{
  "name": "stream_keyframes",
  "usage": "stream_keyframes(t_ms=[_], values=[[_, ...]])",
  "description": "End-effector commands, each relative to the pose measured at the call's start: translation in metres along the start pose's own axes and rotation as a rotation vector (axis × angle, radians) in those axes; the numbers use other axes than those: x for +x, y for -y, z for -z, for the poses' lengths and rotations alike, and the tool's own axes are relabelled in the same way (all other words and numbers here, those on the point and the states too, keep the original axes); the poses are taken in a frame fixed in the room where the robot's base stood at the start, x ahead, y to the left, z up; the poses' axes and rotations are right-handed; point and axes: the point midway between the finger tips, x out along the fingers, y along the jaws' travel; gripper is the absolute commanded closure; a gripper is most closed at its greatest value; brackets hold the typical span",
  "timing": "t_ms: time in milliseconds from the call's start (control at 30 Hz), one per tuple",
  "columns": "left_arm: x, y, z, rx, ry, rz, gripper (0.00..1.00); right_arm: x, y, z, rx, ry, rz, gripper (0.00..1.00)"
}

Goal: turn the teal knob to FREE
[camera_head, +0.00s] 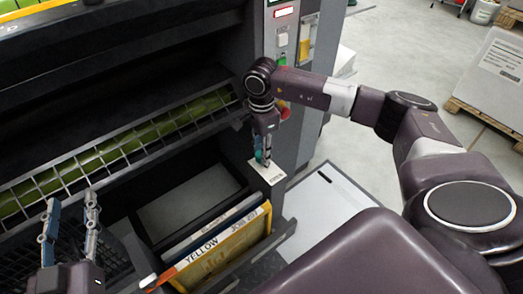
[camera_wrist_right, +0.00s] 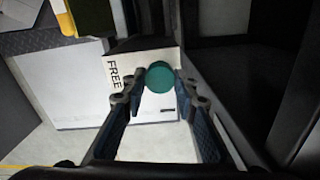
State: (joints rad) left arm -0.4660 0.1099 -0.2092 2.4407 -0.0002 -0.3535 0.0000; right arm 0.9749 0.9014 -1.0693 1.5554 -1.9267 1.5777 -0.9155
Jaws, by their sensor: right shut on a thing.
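The teal knob (camera_wrist_right: 160,77) shows as a round teal face between the fingertips of my right gripper (camera_wrist_right: 158,95) in the right wrist view. A small piece of the teal knob (camera_head: 258,155) also shows beside my right gripper (camera_head: 263,158) in the head view. My right gripper is shut on the knob. A white label plate (camera_wrist_right: 118,68) reads FREE, to the left of the knob in the wrist view; it also shows in the head view (camera_head: 272,174). I cannot tell the knob's pointing direction. My left gripper (camera_head: 68,212) is open and empty at the lower left.
A yellow-edged panel marked YELLOW (camera_head: 215,255) stands in a dark tray below the knob. A wire mesh guard (camera_head: 110,160) crosses the machine at left. A red button (camera_head: 284,111) is close to my right wrist.

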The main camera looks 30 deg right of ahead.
Motion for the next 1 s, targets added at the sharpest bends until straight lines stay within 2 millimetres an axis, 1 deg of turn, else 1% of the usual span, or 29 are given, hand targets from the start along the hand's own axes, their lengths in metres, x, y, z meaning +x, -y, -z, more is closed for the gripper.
stream_keyframes(t_ms=[33, 67, 200, 233, 467, 567, 667, 1000], values=[[0.0, 0.0, 0.0, 0.0, -0.001, 0.0, 0.6, 0.0, 0.001, 0.0, 0.002, 0.001, 0.001, 0.97], [0.0, 0.0, 0.0, 0.0, -0.001, 0.0, 0.6, 0.0, 0.001, 0.0, 0.002, 0.001, 0.001, 0.72], [0.0, 0.0, 0.001, 0.0, -0.001, 0.0, 0.6, 0.0, 0.0, 0.0, 0.001, 0.001, 0.001, 0.57], [0.0, 0.0, 0.001, 0.0, -0.001, 0.0, 0.6, 0.0, 0.0, 0.0, 0.001, 0.001, 0.001, 0.55], [0.0, 0.0, 0.0, 0.0, -0.002, 0.0, 0.6, -0.001, 0.0, 0.0, 0.0, 0.0, 0.001, 0.55], [0.0, 0.0, 0.0, 0.0, -0.001, 0.0, 0.6, -0.005, 0.001, 0.0, 0.0, 0.0, 0.002, 0.55], [0.0, 0.0, 0.0, 0.0, -0.001, 0.0, 0.6, -0.017, 0.001, 0.0, 0.001, 0.001, 0.004, 0.55], [0.0, 0.0, 0.0, 0.0, -0.001, 0.0, 0.6, -0.088, 0.001, 0.0, -0.001, 0.001, 0.005, 0.55]])
